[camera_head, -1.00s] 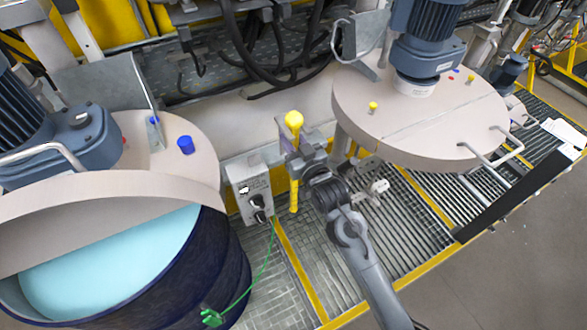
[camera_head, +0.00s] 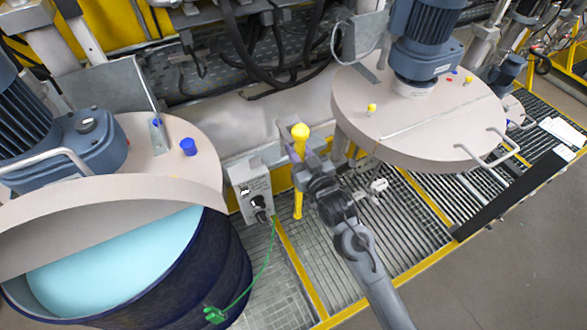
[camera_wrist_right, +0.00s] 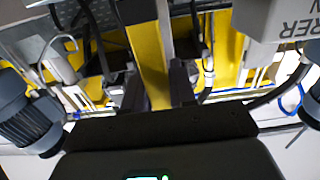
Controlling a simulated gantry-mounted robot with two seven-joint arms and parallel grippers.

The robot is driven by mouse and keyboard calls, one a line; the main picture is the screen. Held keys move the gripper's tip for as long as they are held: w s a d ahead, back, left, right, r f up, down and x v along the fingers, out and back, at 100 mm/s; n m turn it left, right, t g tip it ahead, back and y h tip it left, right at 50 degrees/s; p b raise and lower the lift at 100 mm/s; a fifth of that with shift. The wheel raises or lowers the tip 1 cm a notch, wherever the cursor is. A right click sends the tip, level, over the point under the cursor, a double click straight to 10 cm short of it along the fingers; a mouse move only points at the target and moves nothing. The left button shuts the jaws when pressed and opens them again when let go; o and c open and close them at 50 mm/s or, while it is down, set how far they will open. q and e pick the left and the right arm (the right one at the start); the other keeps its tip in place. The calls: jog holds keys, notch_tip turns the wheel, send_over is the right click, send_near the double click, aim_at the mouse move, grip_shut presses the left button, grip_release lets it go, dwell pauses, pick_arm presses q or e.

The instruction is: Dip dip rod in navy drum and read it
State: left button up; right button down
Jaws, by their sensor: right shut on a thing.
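The dip rod (camera_head: 298,203) is yellow with a round yellow knob on top. It hangs roughly upright between the two mixing stations in the head view. My right gripper (camera_head: 300,158) is shut on it below the knob. In the right wrist view the yellow rod (camera_wrist_right: 149,55) stands between the dark fingers. The navy drum (camera_head: 212,265) is at lower left, with pale blue liquid (camera_head: 115,262) showing at its near side. A beige lid (camera_head: 105,190) covers its far part. The rod is to the right of the drum, apart from it. My left gripper is not in view.
A grey control box (camera_head: 250,190) stands between drum and rod. A green clamp (camera_head: 214,314) with a green cable sits on the drum's near side. A second beige lid (camera_head: 420,125) with a motor is at right. Grating floor (camera_head: 275,290) lies open in front.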

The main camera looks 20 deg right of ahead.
jog(key=shift+s+d+r+p, duration=0.1)
jog(key=shift+s+d+p, duration=0.1)
jog(key=shift+s+p, duration=0.85)
jog(key=shift+s+d+p, duration=0.15)
jog(key=shift+s+p, duration=0.2)
jog(key=shift+s, duration=1.25)
jog(key=shift+s+d, duration=0.1)
jog(key=shift+s, duration=0.5)
jog(key=shift+s, duration=0.1)
